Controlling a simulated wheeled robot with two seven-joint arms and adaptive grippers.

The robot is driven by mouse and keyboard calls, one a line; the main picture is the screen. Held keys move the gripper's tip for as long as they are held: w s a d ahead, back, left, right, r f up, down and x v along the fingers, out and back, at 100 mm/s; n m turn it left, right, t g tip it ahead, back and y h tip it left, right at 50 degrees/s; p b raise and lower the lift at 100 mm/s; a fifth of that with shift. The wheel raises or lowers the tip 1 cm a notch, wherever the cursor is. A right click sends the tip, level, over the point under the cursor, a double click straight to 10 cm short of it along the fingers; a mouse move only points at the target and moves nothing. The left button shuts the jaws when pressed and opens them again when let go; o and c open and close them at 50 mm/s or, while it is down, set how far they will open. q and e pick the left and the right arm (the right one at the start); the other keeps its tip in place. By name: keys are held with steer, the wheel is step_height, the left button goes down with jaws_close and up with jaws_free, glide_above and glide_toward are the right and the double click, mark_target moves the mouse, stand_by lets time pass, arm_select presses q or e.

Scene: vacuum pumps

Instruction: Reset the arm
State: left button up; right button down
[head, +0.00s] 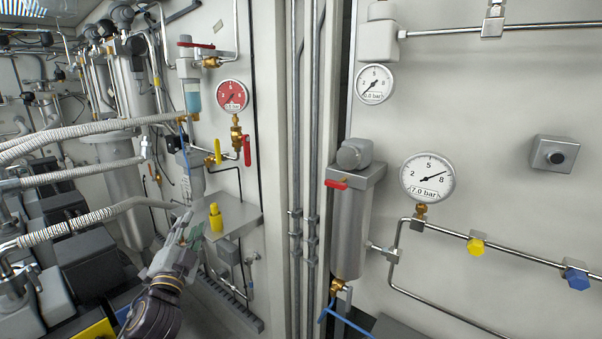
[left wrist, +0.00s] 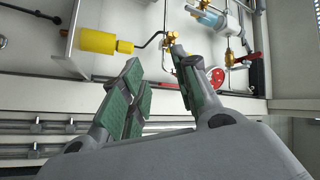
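My left gripper (head: 188,228) is in the lower left of the head view, fingers pointing up, just left of a small grey shelf (head: 240,217). Its green-padded fingers (left wrist: 155,62) are spread apart in the left wrist view, with nothing between them. A yellow cylinder (head: 215,218) stands on the shelf close to the right of the gripper. It also shows in the left wrist view (left wrist: 98,42), apart from the fingers. My right gripper is not in view.
Grey corrugated hoses (head: 75,133) and metal canisters (head: 115,190) crowd the left. A red gauge (head: 232,96) and red lever valve (head: 247,150) sit above the shelf. Vertical pipes (head: 312,150) run mid-view. A grey cylinder (head: 350,230) and white gauge (head: 427,177) are on the right wall.

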arm_select(q)
steer(key=s+f+n+g+y, duration=0.1)
steer(key=s+f+n+g, duration=0.3)
steer(key=f, duration=0.7)
steer(key=s+f+n+g+y, duration=0.1)
steer(key=s+f+n+g, duration=0.3)
steer(key=f, duration=0.6)
steer(key=s+d+f+g+h, duration=0.25)
steer(key=s+f+g, duration=0.35)
steer(key=s, duration=0.4)
steer(key=s+d+f+g+h, duration=0.1)
steer(key=s+d+f+g, duration=0.25)
steer(key=s+f, duration=0.55)
steer(key=s+f+g, duration=0.1)
steer(key=s+f, duration=0.1)
steer(key=f, duration=1.3)
steer(key=s+f+g, duration=0.1)
steer(key=s+f, duration=0.1)
steer(key=f, duration=1.4)
steer(key=s+a+f, duration=0.2)
steer(key=s+f, duration=0.8)
steer(key=s, duration=0.1)
steer(key=s+a+f, duration=0.3)
steer(key=s+f, duration=0.7)
steer(key=s, duration=0.1)
steer(key=shift+a, duration=0.3)
